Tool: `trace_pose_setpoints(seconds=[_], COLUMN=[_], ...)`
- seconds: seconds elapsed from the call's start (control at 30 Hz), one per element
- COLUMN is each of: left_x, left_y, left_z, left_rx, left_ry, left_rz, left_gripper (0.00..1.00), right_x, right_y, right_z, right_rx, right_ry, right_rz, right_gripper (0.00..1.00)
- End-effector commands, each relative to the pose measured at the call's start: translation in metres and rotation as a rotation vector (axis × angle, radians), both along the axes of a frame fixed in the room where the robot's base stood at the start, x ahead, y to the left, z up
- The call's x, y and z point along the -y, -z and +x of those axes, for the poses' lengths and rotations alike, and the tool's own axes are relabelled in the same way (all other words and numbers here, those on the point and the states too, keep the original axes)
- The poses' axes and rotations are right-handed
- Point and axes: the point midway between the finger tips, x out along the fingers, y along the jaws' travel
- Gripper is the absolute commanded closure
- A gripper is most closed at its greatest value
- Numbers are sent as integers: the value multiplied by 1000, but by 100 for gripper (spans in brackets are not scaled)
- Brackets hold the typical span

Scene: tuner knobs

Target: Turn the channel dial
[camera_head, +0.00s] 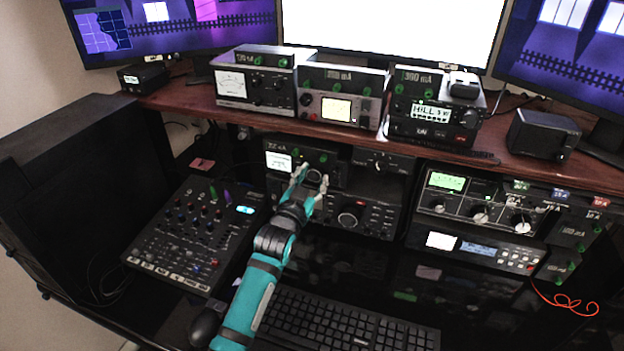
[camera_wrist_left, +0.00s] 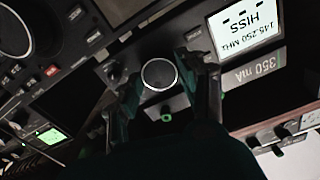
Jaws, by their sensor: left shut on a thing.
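The channel dial (camera_wrist_left: 159,75) is a round dark knob with a pale rim. It sits on the front of a radio (camera_head: 330,168) under the wooden shelf. My left gripper (camera_head: 312,178) reaches up to this radio from below. In the left wrist view my fingers (camera_wrist_left: 165,80) stand on both sides of the dial, shut on it. The radio's white display (camera_wrist_left: 247,30) appears upside down there and reads HISS and 145.250 MHz. In the head view the fingers partly hide the dial. My right gripper is not in view.
More radios (camera_head: 341,97) stand on the shelf (camera_head: 200,104) above my gripper. A lower radio with a big knob (camera_head: 350,216) is just below and right. A mixer (camera_head: 190,235) lies left of my arm. A keyboard (camera_head: 345,325) lies right of it.

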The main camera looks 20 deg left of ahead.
Motion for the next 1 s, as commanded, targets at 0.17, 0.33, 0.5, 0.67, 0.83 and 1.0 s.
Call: trace_pose_setpoints(seconds=[0.17, 0.33, 0.5, 0.67, 0.83, 1.0], left_x=[0, 0, 0, 0, 1, 1], left_y=[0, 0, -1, -1, -1, 0], left_z=[0, 0, 0, 0, 0, 0], left_rx=[-1, 1, 2, 7, 12, 19], left_ry=[0, 0, 1, 0, 1, 2], left_rz=[6, 46, 134, 265, 426, 587], left_gripper=[92, 92, 92, 92, 92, 92], right_x=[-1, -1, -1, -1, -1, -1], right_y=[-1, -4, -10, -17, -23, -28], right_z=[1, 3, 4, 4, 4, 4], right_rx=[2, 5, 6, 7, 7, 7], right_ry=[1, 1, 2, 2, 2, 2], right_rz=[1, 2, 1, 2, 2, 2], right_gripper=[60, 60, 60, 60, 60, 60])
